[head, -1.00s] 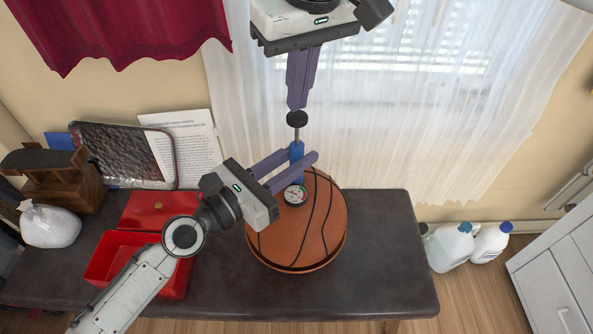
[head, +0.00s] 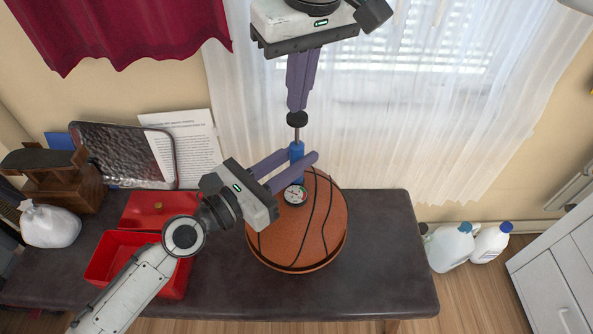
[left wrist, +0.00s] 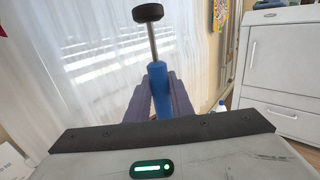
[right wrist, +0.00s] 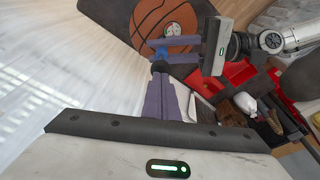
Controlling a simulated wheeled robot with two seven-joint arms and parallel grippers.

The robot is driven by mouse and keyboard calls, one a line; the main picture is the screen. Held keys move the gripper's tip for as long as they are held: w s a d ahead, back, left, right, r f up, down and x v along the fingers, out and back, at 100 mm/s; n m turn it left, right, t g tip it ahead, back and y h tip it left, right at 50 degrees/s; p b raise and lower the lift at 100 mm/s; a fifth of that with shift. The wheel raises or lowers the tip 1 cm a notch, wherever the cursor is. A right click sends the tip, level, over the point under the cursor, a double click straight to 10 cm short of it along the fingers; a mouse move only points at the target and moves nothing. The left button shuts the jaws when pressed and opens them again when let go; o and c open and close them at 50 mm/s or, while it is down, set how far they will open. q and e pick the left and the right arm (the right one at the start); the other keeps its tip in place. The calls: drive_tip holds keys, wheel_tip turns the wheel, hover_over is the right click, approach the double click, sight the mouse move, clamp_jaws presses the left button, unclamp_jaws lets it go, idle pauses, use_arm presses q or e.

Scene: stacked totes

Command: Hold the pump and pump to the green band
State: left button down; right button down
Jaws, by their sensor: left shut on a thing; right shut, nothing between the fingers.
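The pump (head: 297,151) stands upright on the basketball (head: 328,228), with a blue body, a thin metal rod and a black knob (head: 297,119) on top. The rod shows partly drawn out in the left wrist view (left wrist: 153,45). A round white gauge (head: 295,195) sits at the pump's foot; its needle and bands are too small to read. My left gripper (head: 300,158) is shut on the blue body from the side. My right gripper (head: 297,108) is shut and empty, pointing down with its fingertips at the knob's top; touching or just above, I cannot tell.
The basketball rests on a dark table (head: 385,250). An open red box (head: 125,250), a white bag (head: 50,226), a wooden object (head: 60,185) and a framed panel (head: 125,150) lie left. White jugs (head: 450,247) stand on the floor at right. The table's right end is clear.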

sight(299, 116)
drive_tip(key=shift+f, duration=2.5)
drive_tip(key=shift+r, duration=2.6)
drive_tip(key=shift+f, duration=2.6)
drive_tip(key=shift+r, duration=2.6)
